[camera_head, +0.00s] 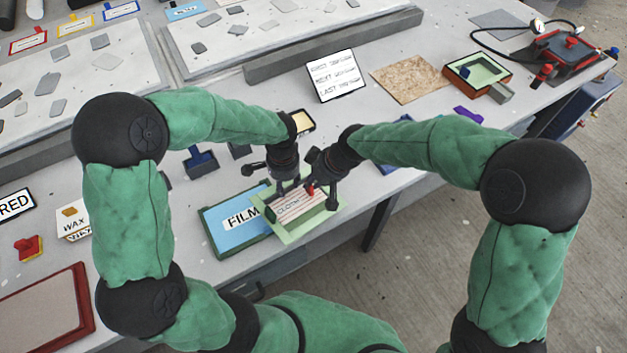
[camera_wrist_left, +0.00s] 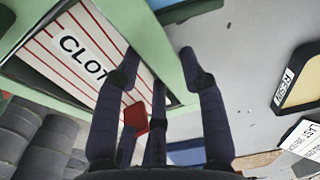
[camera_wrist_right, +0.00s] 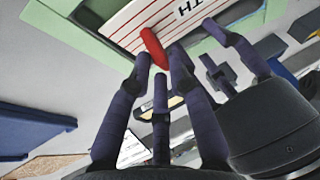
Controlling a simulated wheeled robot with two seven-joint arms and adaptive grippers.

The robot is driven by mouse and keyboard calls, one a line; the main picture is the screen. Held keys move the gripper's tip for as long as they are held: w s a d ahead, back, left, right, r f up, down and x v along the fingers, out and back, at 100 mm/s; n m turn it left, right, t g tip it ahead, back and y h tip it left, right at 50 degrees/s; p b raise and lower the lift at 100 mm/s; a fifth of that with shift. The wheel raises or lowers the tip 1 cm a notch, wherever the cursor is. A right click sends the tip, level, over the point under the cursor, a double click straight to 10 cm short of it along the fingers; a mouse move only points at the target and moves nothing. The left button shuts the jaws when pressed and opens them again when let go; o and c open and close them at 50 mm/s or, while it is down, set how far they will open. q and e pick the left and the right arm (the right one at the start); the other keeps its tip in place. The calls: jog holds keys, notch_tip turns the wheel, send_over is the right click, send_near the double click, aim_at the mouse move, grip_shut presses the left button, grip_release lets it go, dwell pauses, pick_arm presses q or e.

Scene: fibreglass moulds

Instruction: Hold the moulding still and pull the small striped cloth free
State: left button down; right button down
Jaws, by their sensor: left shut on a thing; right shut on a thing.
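The pale green moulding (camera_head: 308,228) is a frame-like tray near the table's front edge. The small striped cloth (camera_head: 298,204), white with red stripes and a CLOTH label, lies in it; it also shows in the left wrist view (camera_wrist_left: 62,55). My left gripper (camera_head: 281,186) is shut on the moulding's rim (camera_wrist_left: 153,40), with fingers on both sides. My right gripper (camera_head: 318,186) is shut on a red tab (camera_wrist_right: 154,48) at the cloth's edge. The grippers are close together, and the arms hide part of the moulding's far side.
A blue FILM tray (camera_head: 229,231) lies just left of the moulding. A sign board (camera_head: 334,76), a brown board (camera_head: 409,77) and a green-lined box (camera_head: 477,72) stand further back. A red-edged panel (camera_head: 45,310) lies at front left.

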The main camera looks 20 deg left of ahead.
aim_at(313, 190)
jog(key=shift+w+a+r, duration=0.1)
jog(key=shift+w+r, duration=0.05)
jog(key=shift+r, duration=0.2)
jog(key=shift+r, duration=2.2)
jog(key=c, duration=1.4)
grip_release()
jog(key=v, duration=1.2)
jog(key=shift+f, duration=0.1)
jog(key=f, duration=1)
jog(key=shift+s, duration=0.35)
jog(key=shift+c, duration=0.5)
jog(key=shift+t, duration=0.3)
jog(key=x, duration=1.2)
